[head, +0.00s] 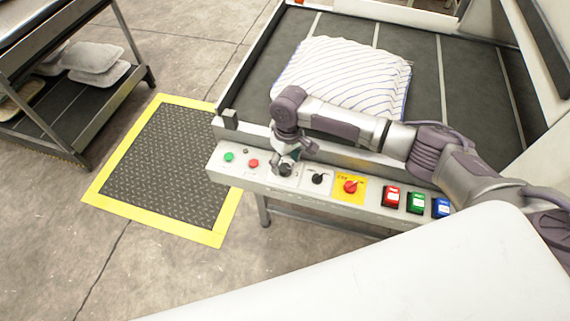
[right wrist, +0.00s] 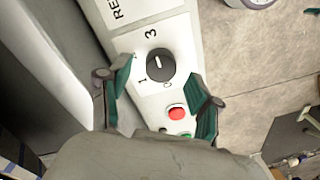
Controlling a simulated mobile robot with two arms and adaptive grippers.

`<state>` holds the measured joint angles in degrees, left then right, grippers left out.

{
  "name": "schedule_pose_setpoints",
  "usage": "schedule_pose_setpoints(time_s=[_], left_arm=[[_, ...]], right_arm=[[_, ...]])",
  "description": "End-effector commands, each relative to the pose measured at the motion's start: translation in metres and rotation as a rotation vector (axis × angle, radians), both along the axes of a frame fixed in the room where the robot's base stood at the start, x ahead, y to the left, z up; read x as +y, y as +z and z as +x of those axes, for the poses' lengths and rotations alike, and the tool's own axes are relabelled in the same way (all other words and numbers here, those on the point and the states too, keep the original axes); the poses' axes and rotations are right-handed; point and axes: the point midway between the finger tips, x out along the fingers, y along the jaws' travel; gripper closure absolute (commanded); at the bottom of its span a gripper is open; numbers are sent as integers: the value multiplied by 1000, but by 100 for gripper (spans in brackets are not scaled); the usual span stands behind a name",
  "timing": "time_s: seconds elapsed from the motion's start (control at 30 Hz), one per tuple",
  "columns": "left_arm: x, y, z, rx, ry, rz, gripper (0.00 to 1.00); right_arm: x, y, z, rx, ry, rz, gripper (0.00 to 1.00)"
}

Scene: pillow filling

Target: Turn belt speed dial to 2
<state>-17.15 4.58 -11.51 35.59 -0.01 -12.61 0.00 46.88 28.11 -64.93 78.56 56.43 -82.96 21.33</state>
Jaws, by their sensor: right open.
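The numbered dial is a round black knob (right wrist: 160,66) on the white control panel, with a 1 and a 3 legible beside it in the right wrist view. A short white mark shows on the knob; I cannot tell which number it points at. My right gripper (right wrist: 161,95) is open, its two green-edged fingers on either side of the dial and apart from it in the picture. In the head view the right gripper (head: 286,166) hangs over the panel just right of the red button and mostly hides this dial. My left gripper is not in view.
The panel (head: 268,182) also carries a green button (head: 229,157), a red button (head: 253,163), a second black knob (head: 318,179) and a red knob on a yellow plate (head: 350,187). Red, green and blue switches sit farther right. A striped pillow (head: 345,75) lies on the belt behind.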

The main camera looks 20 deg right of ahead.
Motion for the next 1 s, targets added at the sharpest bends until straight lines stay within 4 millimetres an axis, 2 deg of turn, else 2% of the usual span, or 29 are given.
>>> schedule_pose_setpoints(time_s=[0.2,0.5,0.87,1.0], left_arm=[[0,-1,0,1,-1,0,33],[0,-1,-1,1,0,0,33],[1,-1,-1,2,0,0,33],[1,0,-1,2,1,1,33]], right_arm=[[1,-18,-1,0,0,0,37],[1,-20,0,-1,1,0,37],[1,-20,0,-1,0,0,97],[1,-19,0,-1,4,0,97]])
